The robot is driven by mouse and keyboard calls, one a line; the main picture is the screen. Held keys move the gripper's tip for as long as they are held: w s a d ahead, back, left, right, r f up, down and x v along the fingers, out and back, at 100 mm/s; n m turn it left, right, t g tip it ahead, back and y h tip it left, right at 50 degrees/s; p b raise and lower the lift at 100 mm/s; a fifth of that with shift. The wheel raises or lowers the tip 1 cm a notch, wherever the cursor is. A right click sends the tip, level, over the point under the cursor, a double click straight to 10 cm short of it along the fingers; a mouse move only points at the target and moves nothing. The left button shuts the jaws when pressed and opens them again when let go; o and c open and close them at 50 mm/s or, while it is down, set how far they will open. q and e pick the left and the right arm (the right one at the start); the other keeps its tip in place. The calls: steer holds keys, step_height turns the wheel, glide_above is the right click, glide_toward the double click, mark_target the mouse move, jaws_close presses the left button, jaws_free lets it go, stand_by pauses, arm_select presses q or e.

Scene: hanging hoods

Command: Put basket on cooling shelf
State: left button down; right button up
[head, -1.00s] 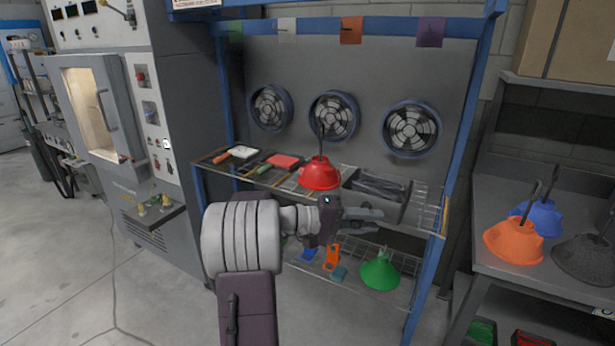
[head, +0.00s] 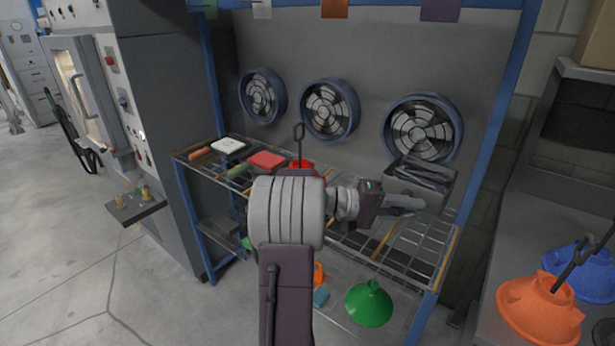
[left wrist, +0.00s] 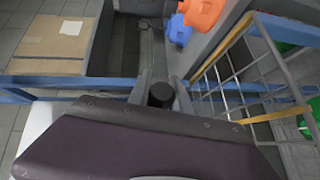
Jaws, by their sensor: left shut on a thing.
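The dark grey basket (head: 428,178) is an open box with dark contents, at the right part of the cooling shelf (head: 410,247) in the head view. It overlaps the lower edge of the right fan and appears raised above the wire deck. My left gripper (head: 408,206) is at the basket's front side, shut on it. The grip point is partly hidden. The left wrist view shows the fingers (left wrist: 163,92) close up, with the basket hard to make out. My right gripper is out of view.
The deck's right front is bare. A green hood (head: 369,303) sits below. Orange (head: 540,310) and blue (head: 580,265) hoods stand on the right bench.

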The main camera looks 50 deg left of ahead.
arm_select(q)
steer(key=shift+s+r, duration=0.5)
steer(key=shift+s, duration=0.35)
steer(key=f, duration=0.4)
steer(key=f+b, duration=0.1)
steer(key=f, duration=0.1)
steer(key=shift+w, duration=0.35)
steer(key=shift+s+f, duration=0.1)
steer(key=shift+f, duration=0.2)
steer(key=shift+f+b, duration=0.35)
steer(key=shift+f, duration=1.6)
steer(key=c, duration=1.2)
jaws_free()
steer(key=shift+o, duration=0.2)
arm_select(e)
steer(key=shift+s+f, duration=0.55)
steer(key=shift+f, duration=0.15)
